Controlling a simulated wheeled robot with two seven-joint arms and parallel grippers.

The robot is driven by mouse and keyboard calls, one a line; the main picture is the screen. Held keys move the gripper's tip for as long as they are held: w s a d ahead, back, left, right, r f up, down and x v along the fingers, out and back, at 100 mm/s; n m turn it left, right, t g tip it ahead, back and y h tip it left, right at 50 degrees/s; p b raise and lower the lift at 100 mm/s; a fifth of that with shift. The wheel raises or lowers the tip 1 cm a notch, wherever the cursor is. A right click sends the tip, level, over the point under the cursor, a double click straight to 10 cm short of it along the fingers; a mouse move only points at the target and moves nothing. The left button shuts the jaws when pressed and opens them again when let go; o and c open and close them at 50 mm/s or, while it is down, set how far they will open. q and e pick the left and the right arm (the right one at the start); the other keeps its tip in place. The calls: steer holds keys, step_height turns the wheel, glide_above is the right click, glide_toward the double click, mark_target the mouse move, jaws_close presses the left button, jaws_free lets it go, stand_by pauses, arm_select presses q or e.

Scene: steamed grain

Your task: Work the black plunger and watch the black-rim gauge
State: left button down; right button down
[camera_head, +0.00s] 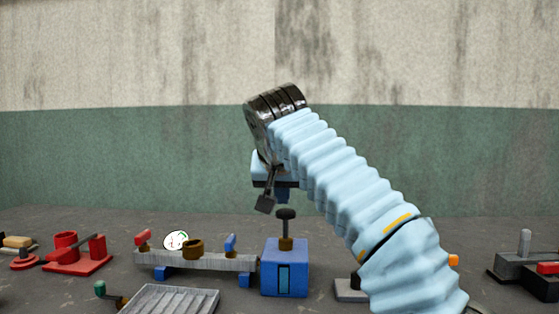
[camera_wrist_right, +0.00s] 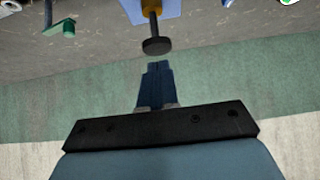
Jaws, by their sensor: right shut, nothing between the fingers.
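The black plunger (camera_head: 285,214) stands upright on a blue box (camera_head: 285,268), with a brass collar at its base. The plunger's round knob also shows in the right wrist view (camera_wrist_right: 157,46). My right gripper (camera_head: 283,196) points down just above the knob, with a small gap between them. Its blue fingers (camera_wrist_right: 156,68) are shut together and empty in the right wrist view. My left gripper is not in view.
A grey bar (camera_head: 208,262) carries a red lever, a brass cup and a blue lever. Red fixtures (camera_head: 78,260) stand at left, and a ridged grey tray (camera_head: 172,300) lies in front. A dark block (camera_head: 516,264) is at far right. My right arm hides part of the table.

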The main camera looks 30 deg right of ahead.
steer(key=v, duration=0.7)
steer(key=shift+d, duration=0.1)
stand_by(1.2)
